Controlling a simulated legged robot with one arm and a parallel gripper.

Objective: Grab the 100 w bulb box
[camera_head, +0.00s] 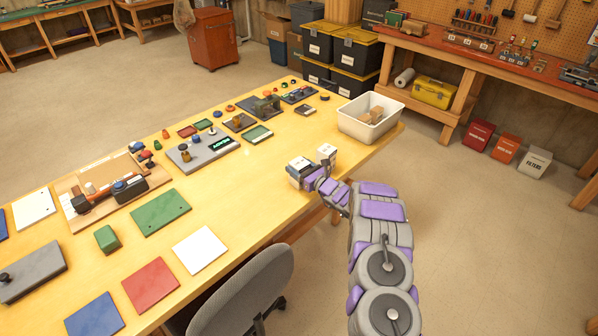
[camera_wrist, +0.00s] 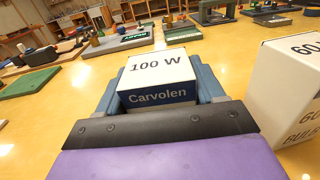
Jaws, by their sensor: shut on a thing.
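The 100 W bulb box (camera_wrist: 158,70) is white on top with a dark blue front marked "Carvolen". It sits between the blue-grey fingers of my gripper (camera_wrist: 160,90), which is shut on it. In the head view, the box (camera_head: 299,162) and my gripper (camera_head: 301,173) are near the table's right edge. A similar white box marked "60" (camera_wrist: 290,85) stands close to the right of my gripper; it also shows in the head view (camera_head: 327,151). I cannot tell whether the held box touches the table; its underside is hidden.
A white bin (camera_head: 352,125) with small brown blocks stands at the table's far right corner. Coloured plates, a green block (camera_head: 107,238) and tool boards cover much of the yellow table (camera_head: 240,200). A grey chair (camera_head: 245,290) stands at the near edge.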

